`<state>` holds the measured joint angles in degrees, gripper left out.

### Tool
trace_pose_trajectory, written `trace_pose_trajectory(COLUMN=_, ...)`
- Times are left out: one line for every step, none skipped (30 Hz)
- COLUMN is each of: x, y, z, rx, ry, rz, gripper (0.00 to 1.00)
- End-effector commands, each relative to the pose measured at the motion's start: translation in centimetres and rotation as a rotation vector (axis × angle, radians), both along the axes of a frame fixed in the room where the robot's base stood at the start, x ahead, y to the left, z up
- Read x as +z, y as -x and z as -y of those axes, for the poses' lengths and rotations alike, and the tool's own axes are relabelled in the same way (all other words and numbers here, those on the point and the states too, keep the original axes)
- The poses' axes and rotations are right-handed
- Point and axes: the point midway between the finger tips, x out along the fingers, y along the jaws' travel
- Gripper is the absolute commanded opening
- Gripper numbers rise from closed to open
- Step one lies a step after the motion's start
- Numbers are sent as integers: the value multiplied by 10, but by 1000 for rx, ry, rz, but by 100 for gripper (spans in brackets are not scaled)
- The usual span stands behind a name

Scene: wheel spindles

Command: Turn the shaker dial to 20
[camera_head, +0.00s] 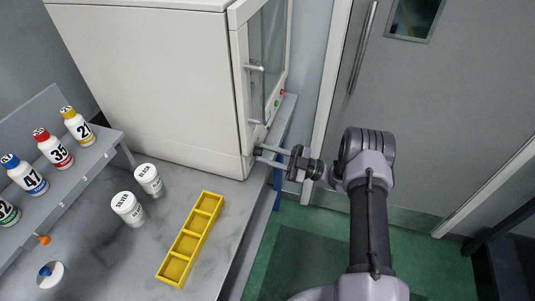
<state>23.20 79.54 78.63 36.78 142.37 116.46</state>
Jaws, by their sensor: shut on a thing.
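A large cream-white cabinet (160,75), which I take to be the shaker, stands on the bench with its front facing right. A dark dial (258,152) is low on that front, near the bottom corner. My gripper (265,154) reaches it from the right, with its fingers around the dial and shut on it. The fingers hide much of the dial, and its marks and number cannot be read.
The cabinet front has a glass door with a handle (256,67), and red and green buttons. On the bench are a yellow tray (191,240), two white jars, and a grey rack (75,178) of numbered bottles. A grey door (440,110) is at right.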

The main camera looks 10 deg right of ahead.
Motion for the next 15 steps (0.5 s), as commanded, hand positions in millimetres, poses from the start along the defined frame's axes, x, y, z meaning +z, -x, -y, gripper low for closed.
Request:
trace_pose_trajectory(x=1, y=-1, z=0, rx=-1, ry=-1, rz=1, gripper=0)
trace_pose_trajectory(x=1, y=-1, z=0, rx=-1, ry=-1, rz=2, gripper=0)
trace_pose_trajectory(x=1, y=-1, z=0, rx=-1, ry=-1, rz=2, gripper=0)
trace_pose_trajectory(x=1, y=-1, z=0, rx=-1, ry=-1, rz=2, gripper=0)
trace_pose_trajectory(x=1, y=-1, z=0, rx=-1, ry=-1, rz=2, gripper=0)
trace_pose_trajectory(x=1, y=-1, z=0, rx=-1, ry=-1, rz=2, gripper=30)
trace_pose_trajectory(x=1, y=-1, z=0, rx=-1, ry=-1, rz=2, gripper=36)
trace_pose_trajectory(x=1, y=-1, z=0, rx=-1, ry=-1, rz=2, gripper=42)
trace_pose_trajectory(x=1, y=-1, z=0, rx=0, ry=0, rz=2, gripper=47)
trace_pose_trajectory(x=1, y=0, z=0, rx=0, ry=0, rz=2, gripper=47)
trace_pose_trajectory(x=1, y=-1, z=0, rx=0, ry=0, rz=2, gripper=47)
trace_pose_trajectory(x=1, y=0, z=0, rx=0, ry=0, rz=2, gripper=47)
trace_pose_trajectory(x=1, y=0, z=0, rx=0, ry=0, rz=2, gripper=47)
trace_pose_trajectory(x=1, y=0, z=0, rx=-1, ry=1, rz=2, gripper=47)
trace_pose_trajectory(x=1, y=0, z=0, rx=-1, ry=1, rz=2, gripper=47)
